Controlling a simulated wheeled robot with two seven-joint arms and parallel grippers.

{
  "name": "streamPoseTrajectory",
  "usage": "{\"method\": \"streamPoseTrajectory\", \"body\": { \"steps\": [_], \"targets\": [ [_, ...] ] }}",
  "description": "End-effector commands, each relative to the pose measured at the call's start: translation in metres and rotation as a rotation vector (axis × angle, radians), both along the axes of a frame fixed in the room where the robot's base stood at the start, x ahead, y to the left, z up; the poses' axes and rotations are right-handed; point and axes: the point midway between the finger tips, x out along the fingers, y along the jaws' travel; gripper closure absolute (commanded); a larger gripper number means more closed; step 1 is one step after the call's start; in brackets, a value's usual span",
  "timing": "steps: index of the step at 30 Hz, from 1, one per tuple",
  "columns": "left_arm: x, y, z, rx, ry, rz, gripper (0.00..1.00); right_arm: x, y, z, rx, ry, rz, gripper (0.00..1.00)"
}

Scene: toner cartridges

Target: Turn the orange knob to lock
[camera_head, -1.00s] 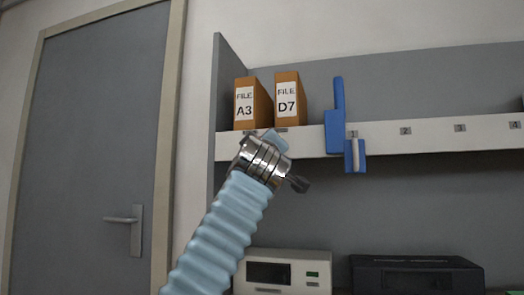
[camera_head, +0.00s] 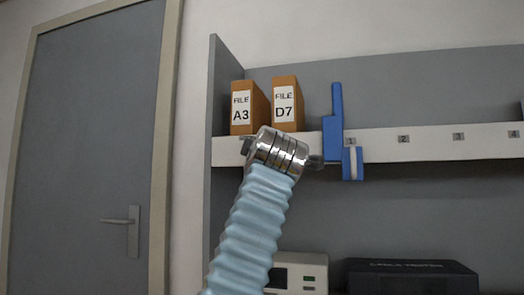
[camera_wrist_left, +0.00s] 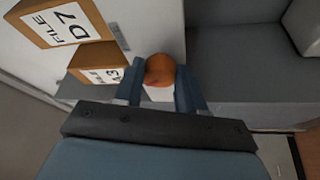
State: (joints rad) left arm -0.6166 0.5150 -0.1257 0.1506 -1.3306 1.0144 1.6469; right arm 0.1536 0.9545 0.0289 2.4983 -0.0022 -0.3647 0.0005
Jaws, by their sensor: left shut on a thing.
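The orange knob (camera_wrist_left: 159,70) shows in the left wrist view as a rounded orange shape between the two blue-grey fingers of my left gripper (camera_wrist_left: 160,84). The fingers are shut on it, one on each side. What the knob is mounted on is hidden behind it, and it is close to the white shelf edge near the file boxes. In the head view my arm and metal wrist cover this spot, so knob and fingertips are hidden. My right gripper is in neither view.
File box A3 (camera_head: 249,108) and file box D7 (camera_head: 286,103) stand on the white shelf (camera_head: 430,143). A pale device (camera_head: 300,266) and a black device (camera_head: 412,277) stand below. A grey door is left.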

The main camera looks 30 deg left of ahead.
Motion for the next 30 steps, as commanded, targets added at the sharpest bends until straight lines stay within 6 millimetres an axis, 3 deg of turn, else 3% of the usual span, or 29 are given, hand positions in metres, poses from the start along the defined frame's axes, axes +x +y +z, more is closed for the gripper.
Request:
{"method": "streamPoseTrajectory", "body": {
  "steps": [12,30],
  "targets": [
    [-0.001,0.0,0.005,-0.169,-0.043,0.001,0.91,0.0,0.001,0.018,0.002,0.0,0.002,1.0],
    [0.0,0.0,0.003,-0.214,-0.054,0.001,0.91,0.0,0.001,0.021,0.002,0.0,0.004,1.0]
  ]
}}
